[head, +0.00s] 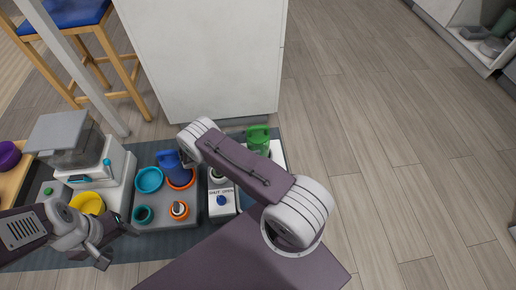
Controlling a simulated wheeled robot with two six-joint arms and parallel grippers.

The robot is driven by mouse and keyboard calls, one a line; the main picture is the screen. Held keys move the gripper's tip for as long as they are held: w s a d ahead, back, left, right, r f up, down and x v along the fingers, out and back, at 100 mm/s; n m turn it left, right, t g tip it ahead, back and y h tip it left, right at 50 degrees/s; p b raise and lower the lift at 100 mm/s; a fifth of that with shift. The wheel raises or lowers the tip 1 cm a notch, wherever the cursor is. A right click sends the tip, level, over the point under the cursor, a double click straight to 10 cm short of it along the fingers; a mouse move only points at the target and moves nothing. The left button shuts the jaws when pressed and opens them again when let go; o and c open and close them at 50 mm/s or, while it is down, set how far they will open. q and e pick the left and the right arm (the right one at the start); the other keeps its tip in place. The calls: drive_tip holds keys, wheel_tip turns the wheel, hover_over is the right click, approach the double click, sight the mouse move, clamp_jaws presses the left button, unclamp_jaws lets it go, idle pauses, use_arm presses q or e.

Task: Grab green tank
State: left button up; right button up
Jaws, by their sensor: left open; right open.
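The green tank (258,138) stands upright at the right end of the mat, on a white-topped unit just beyond my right arm. Its lower part is partly hidden by that arm. My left gripper (115,246) is open and empty at the lower left, well away from the tank. My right arm reaches up across the middle, and its end bends down left of the tank. The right gripper (187,161) shows only in small part beside a blue pitcher, with nothing seen held in it.
A grey tray (168,217) holds teal bowls (149,180), the blue pitcher (168,161) and an orange-topped item (179,210). A white feeder (108,165) with a yellow bowl (88,203) stands left. A white cabinet (205,60) rises behind. The floor at right is clear.

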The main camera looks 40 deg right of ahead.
sight(258, 140)
drive_tip(key=shift+d+f, duration=0.35)
drive_tip(key=shift+d, duration=0.3)
drive_tip(key=b+x, duration=0.3)
drive_tip(key=x, duration=0.1)
drive_tip(key=shift+f, duration=0.25)
drive_tip(key=shift+s+d+b, duration=0.1)
drive_tip(key=shift+d+b, duration=0.2)
drive_tip(key=shift+d, duration=0.1)
use_arm(q)
wheel_tip(258, 140, down, 4)
use_arm(e)
drive_tip(key=shift+r, duration=0.1)
drive_tip(key=c, duration=1.8)
